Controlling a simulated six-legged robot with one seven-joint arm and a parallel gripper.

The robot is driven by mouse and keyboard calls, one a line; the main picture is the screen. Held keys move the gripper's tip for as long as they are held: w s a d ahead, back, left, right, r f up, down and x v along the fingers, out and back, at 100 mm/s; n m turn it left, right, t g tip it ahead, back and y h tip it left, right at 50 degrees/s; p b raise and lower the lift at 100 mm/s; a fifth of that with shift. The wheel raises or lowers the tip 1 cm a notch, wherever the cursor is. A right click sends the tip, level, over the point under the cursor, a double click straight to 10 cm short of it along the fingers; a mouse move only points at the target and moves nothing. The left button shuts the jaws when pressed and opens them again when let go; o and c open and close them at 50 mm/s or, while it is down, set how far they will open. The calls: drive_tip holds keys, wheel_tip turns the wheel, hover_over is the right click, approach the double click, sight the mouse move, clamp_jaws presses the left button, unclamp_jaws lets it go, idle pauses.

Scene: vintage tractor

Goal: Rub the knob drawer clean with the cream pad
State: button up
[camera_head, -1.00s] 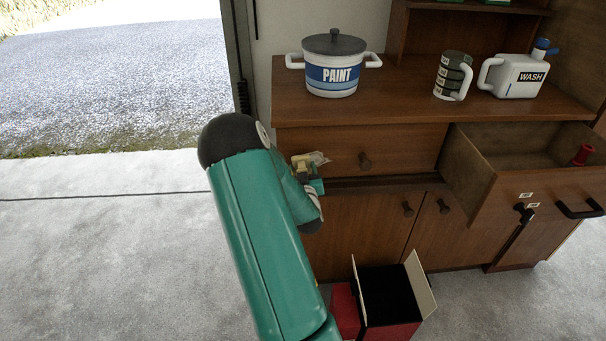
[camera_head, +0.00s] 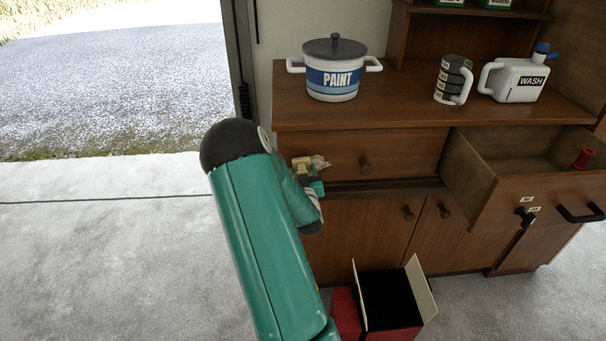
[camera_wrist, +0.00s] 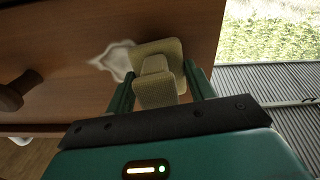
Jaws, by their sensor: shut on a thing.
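The knob drawer (camera_head: 400,150) is shut, with a round dark knob (camera_head: 365,164) at its middle. A pale whitish smear (camera_wrist: 113,58) lies on its wooden front in the wrist view, just left of the pad. The cream pad (camera_wrist: 158,48) is held in my gripper (camera_wrist: 160,88), its flat face at or very close to the drawer front and partly over the smear. Contact cannot be made out for sure. In the head view the pad (camera_head: 301,166) is at the drawer's left end, and my arm hides part of the cabinet there.
An open drawer (camera_head: 490,190) with a red object (camera_head: 582,158) inside juts out at the right. A paint pot (camera_head: 334,70), a mug (camera_head: 453,80) and a wash jug (camera_head: 515,78) stand on the top. An open red box (camera_head: 392,300) sits on the floor below.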

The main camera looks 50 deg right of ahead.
sight(324, 162)
drive_tip(key=shift+w+d, duration=0.35)
drive_tip(key=shift+d, duration=0.05)
drive_tip(key=shift+s+d, duration=1.8)
drive_tip(key=shift+s, duration=0.2)
drive_tip(key=shift+s+d, duration=1.75)
drive_tip(key=shift+s, duration=0.25)
drive_tip(key=shift+w+a, duration=1.05)
drive_tip(key=shift+w, duration=0.2)
drive_tip(key=shift+w+a, duration=2.5)
drive_tip(key=shift+w, duration=0.3)
drive_tip(key=shift+a, duration=0.1)
